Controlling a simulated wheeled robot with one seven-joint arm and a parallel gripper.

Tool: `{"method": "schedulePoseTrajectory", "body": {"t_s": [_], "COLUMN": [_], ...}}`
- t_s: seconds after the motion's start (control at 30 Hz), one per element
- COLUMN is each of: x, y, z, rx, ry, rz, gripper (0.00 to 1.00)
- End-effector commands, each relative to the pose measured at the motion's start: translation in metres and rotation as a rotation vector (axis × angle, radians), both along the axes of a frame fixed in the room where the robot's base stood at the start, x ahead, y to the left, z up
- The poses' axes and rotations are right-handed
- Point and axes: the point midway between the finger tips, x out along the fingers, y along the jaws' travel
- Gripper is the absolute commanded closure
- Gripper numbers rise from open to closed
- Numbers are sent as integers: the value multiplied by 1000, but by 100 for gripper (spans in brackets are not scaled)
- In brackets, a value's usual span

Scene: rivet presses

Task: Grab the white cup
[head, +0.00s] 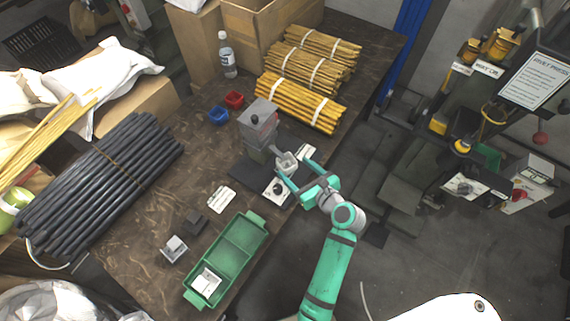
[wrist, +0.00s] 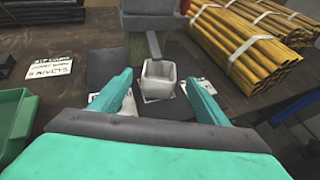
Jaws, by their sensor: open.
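A white, square-sided cup (head: 287,161) stands at the front of the grey press on the table. In the wrist view the cup (wrist: 158,78) is upright with its open top showing, and a grey lever of the press comes down just behind it. My gripper (head: 294,168) is open. In the wrist view my gripper (wrist: 157,92) has one teal finger on each side of the cup's near side, with a gap to the cup. The cup appears to be ahead of the fingertips and not held.
The grey press (head: 258,122) stands right behind the cup. Bundles of bamboo sticks (head: 301,101) lie to the right. A green tray (head: 243,243) is at the front left. Small red (head: 234,99) and blue (head: 218,115) bins and a bottle (head: 227,58) stand farther back.

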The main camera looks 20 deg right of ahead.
Motion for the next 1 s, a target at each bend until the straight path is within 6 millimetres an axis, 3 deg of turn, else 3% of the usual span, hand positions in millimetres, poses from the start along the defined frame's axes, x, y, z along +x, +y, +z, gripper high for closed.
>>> {"method": "schedulePoseTrajectory", "body": {"t_s": [0.27,0.6,0.83,0.87,1.0], "x": [14,53,56,55,55], "y": [7,20,21,21,21], "z": [-5,-19,-20,-20,-20], "rx": [-2,-3,-3,-3,-3], "ry": [1,-1,-1,-1,-1], "rz": [4,7,6,6,6], "gripper": [31,31,31,34,67]}}
